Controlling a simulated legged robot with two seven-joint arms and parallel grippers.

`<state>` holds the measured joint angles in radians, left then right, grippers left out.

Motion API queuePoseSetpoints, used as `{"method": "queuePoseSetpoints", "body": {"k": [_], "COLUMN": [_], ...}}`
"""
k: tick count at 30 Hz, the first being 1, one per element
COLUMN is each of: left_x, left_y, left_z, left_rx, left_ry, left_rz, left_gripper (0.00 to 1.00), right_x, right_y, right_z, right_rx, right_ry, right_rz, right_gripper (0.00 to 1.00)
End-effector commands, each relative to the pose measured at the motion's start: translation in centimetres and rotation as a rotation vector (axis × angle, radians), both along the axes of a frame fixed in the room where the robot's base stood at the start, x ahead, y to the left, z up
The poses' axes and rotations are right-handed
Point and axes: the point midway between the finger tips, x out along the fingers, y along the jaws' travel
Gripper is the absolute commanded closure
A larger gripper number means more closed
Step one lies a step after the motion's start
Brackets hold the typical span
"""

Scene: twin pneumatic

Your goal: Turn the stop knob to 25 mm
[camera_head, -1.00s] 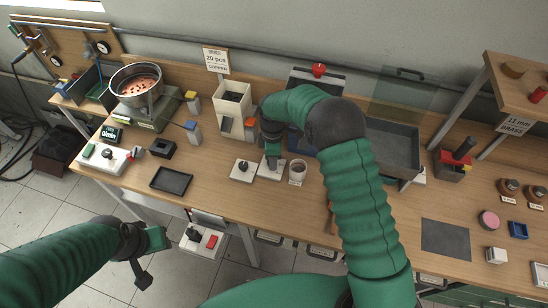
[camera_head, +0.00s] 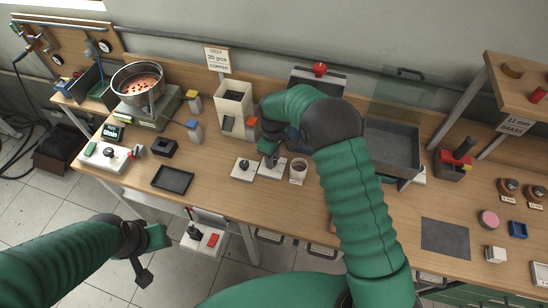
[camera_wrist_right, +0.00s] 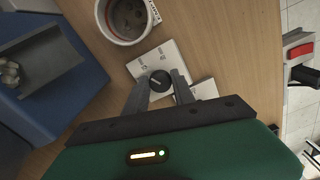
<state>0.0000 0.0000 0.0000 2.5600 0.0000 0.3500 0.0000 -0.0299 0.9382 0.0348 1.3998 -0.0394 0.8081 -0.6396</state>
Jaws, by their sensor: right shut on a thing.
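A white plate (camera_head: 278,172) with a dark round knob stands on the bench in the head view. In the right wrist view the plate (camera_wrist_right: 150,60) carries printed scale marks, too small to read surely, around the black knob (camera_wrist_right: 159,81). My right gripper (camera_head: 272,158) is over this plate, its fingers (camera_wrist_right: 162,84) shut on the knob from both sides. A second white plate (camera_head: 245,174) with a small black knob sits just left of it. My left gripper (camera_head: 146,262) hangs in front of the bench, away from everything; its jaw opening is unclear.
A cup (camera_head: 298,172) stands close right of the plate. A white bin (camera_head: 233,105) and blocks stand behind. A dark tray (camera_head: 172,179) lies left, a grey mat (camera_head: 445,238) right. The bench front near the plates is mostly clear.

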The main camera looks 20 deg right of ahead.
Motion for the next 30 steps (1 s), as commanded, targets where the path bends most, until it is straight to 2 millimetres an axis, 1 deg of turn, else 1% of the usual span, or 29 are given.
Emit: {"method": "queuePoseSetpoints", "body": {"k": [1,11,12,16,25,28,30], "left_x": [0.0,0.0,0.0,0.0,0.0,0.0,0.0], "left_y": [0.0,0.0,0.0,0.0,0.0,0.0,0.0], "left_z": [0.0,0.0,0.0,0.0,0.0,-0.2,-0.4], "left_rx": [0.000,0.000,0.000,0.000,0.000,0.000,0.000], "left_ry": [0.000,0.000,0.000,0.000,0.000,0.000,0.000], "left_rz": [0.000,0.000,0.000,0.000,0.000,0.000,0.000], "left_gripper": [0.64,0.64,0.64,0.64,0.64,0.64,0.64], "right_x": [0.6,0.6,0.6,0.5,0.2,0.3,0.3], "right_y": [0.4,0.3,0.3,0.1,-0.1,-0.1,-0.1], "right_z": [0.4,0.5,0.5,0.3,0.3,1.1,2.4], "right_rx": [0.006,0.006,0.005,0.003,0.001,0.001,0.001], "right_ry": [-0.020,-0.020,-0.019,-0.014,-0.009,-0.011,-0.012], "right_rz": [0.000,-0.001,-0.001,-0.002,-0.003,-0.003,-0.003], "right_gripper": [1.00,1.00,0.64,0.48,0.48,0.48,0.48]}}
